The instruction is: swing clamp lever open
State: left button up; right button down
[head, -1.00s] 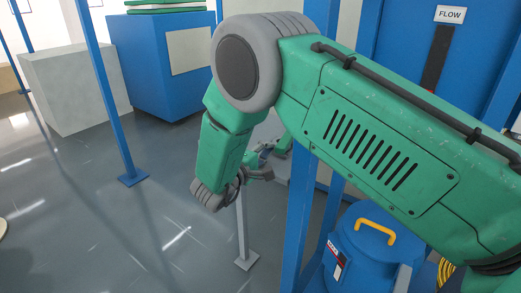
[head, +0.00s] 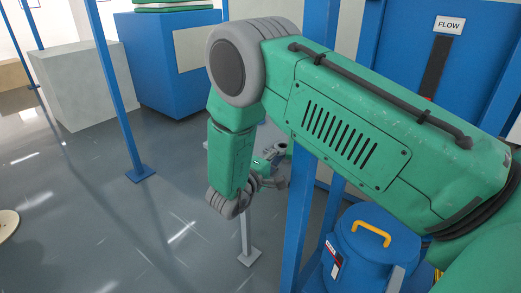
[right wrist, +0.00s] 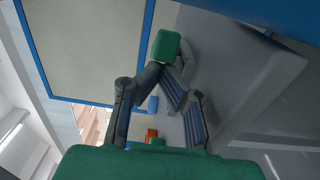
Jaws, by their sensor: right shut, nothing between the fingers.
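My right gripper (head: 272,160) shows small in the head view, partly hidden behind my own green arm. In the right wrist view its two dark fingers meet at the tips (right wrist: 166,72), shut with nothing between them. A green block (right wrist: 167,46) with a grey piece beside it lies at or just beyond the tips. I cannot tell whether it touches them or whether it is the clamp lever. No clamp lever can be made out for sure in the head view. My left gripper is not in view.
A blue post (head: 312,130) stands close beside my right arm. A blue drum (head: 372,245) with a yellow handle stands at lower right, below a blue panel with a FLOW sign (head: 449,25). Grey floor (head: 90,220) is open at left. A large pale panel (right wrist: 85,45) shows in the wrist view.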

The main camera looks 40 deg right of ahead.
jog(key=shift+s+d+r+p, duration=0.25)
jog(key=shift+s+d+p, duration=0.1)
jog(key=shift+s, duration=0.2)
jog(key=shift+s+d+p, duration=0.2)
jog(key=shift+s+p, duration=0.05)
jog(key=shift+p, duration=0.1)
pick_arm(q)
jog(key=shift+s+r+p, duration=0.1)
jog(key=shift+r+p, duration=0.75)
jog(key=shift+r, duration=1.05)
pick_arm(e)
jog(key=shift+s+d+f, duration=0.25)
jog(key=shift+s+d, duration=0.65)
jog(key=shift+s, duration=0.05)
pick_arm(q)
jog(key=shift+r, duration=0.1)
